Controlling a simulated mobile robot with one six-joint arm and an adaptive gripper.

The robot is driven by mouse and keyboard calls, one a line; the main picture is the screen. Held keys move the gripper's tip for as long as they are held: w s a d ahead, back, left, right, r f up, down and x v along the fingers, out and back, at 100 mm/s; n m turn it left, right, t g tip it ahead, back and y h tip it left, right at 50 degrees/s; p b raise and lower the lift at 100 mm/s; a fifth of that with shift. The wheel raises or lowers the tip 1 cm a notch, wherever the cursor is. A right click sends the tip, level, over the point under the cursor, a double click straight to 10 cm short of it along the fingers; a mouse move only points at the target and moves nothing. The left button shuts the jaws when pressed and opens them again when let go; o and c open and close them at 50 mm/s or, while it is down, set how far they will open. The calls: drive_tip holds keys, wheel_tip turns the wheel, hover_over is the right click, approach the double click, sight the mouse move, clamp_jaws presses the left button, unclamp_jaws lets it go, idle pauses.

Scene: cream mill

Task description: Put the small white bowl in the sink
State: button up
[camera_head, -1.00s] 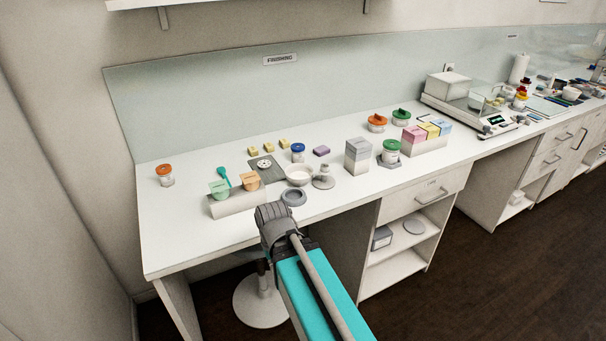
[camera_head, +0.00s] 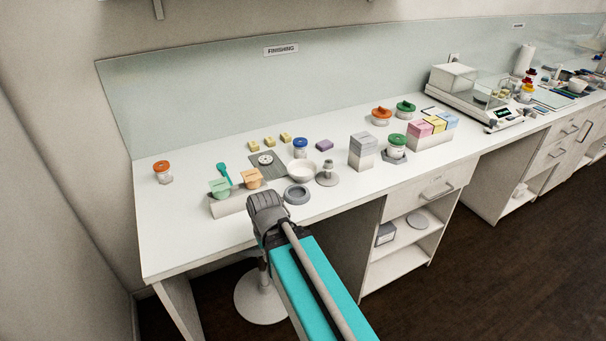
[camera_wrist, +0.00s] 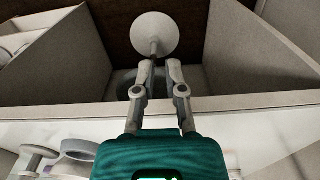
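A small white bowl (camera_head: 301,172) stands upright on the white bench in the head view, behind a grey ring (camera_head: 297,194) and beside a small grey stand (camera_head: 327,174). A second pale bowl (camera_head: 577,85) is far off at the right end of the bench; I cannot tell which is meant. No sink shows. My gripper (camera_wrist: 160,64) has its two fingers apart with nothing between them in the wrist view. It is at the bench's front edge, and its fingertips are hidden in the head view. The wrist view also shows the ring (camera_wrist: 80,149).
Left of the bowl are a cup holder (camera_head: 228,206) with green and orange cups, and a dark mat (camera_head: 266,178). Boxes (camera_head: 363,152) and jars stand to the right. A round-based stool (camera_head: 262,297) is under the bench. A drawer cabinet (camera_head: 433,190) flanks the knee space.

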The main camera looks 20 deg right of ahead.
drive_tip(key=w+d+r+m+t+p, duration=0.1)
drive_tip(key=w+d+r+p, duration=0.3)
drive_tip(key=d, duration=0.4)
drive_tip(key=w+d+r+m+t+p, duration=0.2)
drive_tip(key=w+d+r+m+p, duration=0.2)
drive_tip(key=w+d, duration=0.5)
drive_tip(key=w+d+r+m+t+h+p, duration=0.1)
drive_tip(key=w+d+r+m+p, duration=0.2)
drive_tip(key=w+d+r+p, duration=0.3)
drive_tip(key=w+d+r, duration=0.1)
drive_tip(key=d, duration=0.2)
drive_tip(key=shift+r+t, duration=0.4)
drive_tip(key=shift+a+f, duration=0.1)
drive_tip(key=b, duration=0.8)
approach(302, 173)
drive_tip(key=s+d, duration=0.3)
drive_tip(key=shift+d+f, duration=0.15)
drive_tip(key=shift+d, duration=0.1)
drive_tip(key=shift+b+x, duration=2.25)
drive_tip(key=shift+x, duration=0.35)
